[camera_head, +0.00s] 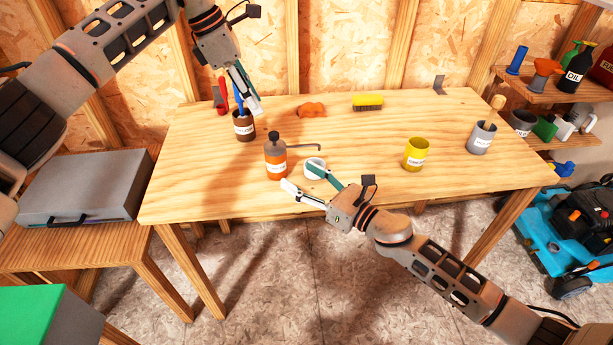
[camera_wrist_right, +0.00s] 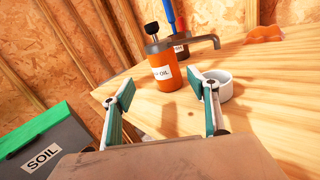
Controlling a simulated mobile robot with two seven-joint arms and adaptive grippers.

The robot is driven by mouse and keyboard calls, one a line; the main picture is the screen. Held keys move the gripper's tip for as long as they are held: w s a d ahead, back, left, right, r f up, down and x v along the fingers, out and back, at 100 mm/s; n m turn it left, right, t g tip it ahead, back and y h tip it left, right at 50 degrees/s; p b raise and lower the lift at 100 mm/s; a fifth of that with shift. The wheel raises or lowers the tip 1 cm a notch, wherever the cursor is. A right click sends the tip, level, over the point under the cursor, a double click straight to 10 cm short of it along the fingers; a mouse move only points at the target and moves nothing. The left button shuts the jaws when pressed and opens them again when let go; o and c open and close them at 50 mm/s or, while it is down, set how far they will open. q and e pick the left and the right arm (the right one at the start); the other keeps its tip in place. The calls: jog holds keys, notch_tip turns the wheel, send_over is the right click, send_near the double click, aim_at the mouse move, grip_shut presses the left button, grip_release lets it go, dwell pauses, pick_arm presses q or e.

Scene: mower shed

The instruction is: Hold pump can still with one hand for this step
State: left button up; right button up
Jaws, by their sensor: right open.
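The pump can (camera_head: 275,160) is orange with a grey top, a black knob and a thin spout pointing right. It stands upright on the wooden table; it also shows in the right wrist view (camera_wrist_right: 167,75), ahead between the fingers. My right gripper (camera_head: 303,180) is open and empty, just in front of the can, its fingers pointing toward it and apart from it. My left gripper (camera_head: 247,96) hangs above the table's back left, near a dark tool cup (camera_head: 244,130). Its fingers are seen edge-on, so its opening is unclear.
A small white round cup (camera_wrist_right: 226,90) stands right of the can, close to a right finger. A yellow can (camera_head: 415,155), a grey can (camera_head: 481,140), a yellow brush (camera_head: 367,102) and an orange item (camera_head: 311,110) are on the table.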

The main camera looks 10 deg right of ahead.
aim_at(284, 164)
jog(key=shift+w+d+f+n+g, duration=0.15)
jog(key=shift+w+d+n+g, duration=0.25)
jog(key=shift+n, duration=0.4)
jog(key=shift+x, duration=3.9)
jog(key=c, duration=1.3)
jog(key=shift+o, duration=0.2)
